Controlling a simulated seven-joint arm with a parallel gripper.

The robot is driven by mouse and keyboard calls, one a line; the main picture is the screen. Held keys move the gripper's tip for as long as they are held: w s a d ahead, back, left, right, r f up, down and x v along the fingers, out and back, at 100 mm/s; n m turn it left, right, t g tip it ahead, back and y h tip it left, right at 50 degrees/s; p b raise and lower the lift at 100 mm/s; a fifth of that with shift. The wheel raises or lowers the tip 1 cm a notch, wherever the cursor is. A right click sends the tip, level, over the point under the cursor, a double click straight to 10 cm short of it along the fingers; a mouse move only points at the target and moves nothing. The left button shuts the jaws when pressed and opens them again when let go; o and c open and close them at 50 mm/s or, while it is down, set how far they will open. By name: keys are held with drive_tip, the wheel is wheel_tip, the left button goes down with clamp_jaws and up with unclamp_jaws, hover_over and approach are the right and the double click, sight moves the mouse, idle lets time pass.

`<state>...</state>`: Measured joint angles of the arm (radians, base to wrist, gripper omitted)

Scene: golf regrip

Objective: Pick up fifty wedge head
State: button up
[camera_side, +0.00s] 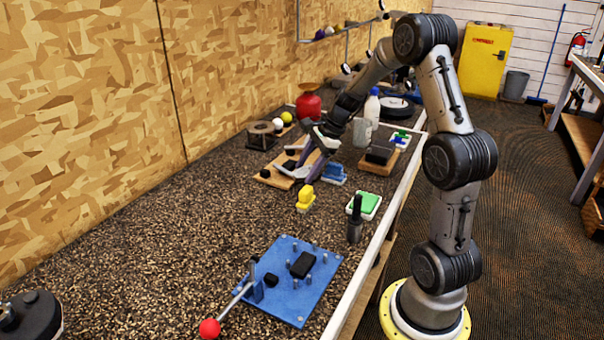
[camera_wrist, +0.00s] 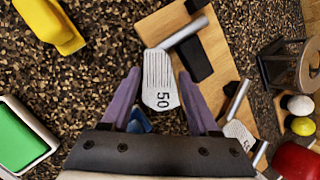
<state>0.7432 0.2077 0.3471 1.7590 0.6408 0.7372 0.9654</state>
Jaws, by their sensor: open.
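The fifty wedge head (camera_wrist: 160,88), a silver grooved club face marked "50", is near the middle of the wrist view. Its shaft stub points up and right over a wooden board (camera_wrist: 150,29) with a black block (camera_wrist: 195,60). My gripper (camera_wrist: 158,76) is open, with one purple finger to each side of the head and visible gaps between. I cannot tell the height of the fingertips. A second wedge head (camera_wrist: 238,132) lies to the lower right. In the side view my gripper (camera_side: 311,163) is low over the board (camera_side: 264,180), and I cannot make out the fifty head.
A yellow object (camera_side: 305,200), a green pad (camera_side: 364,204) and a dark upright tool (camera_side: 355,222) stand nearer the camera. A blue pegged fixture (camera_side: 310,302) has a red-knobbed lever (camera_side: 210,328). A red container (camera_side: 308,105) stands behind. The bench's left middle is clear.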

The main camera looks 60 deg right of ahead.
drive_tip(key=shift+c, duration=0.2)
clamp_jaws()
drive_tip(key=shift+r, duration=0.15)
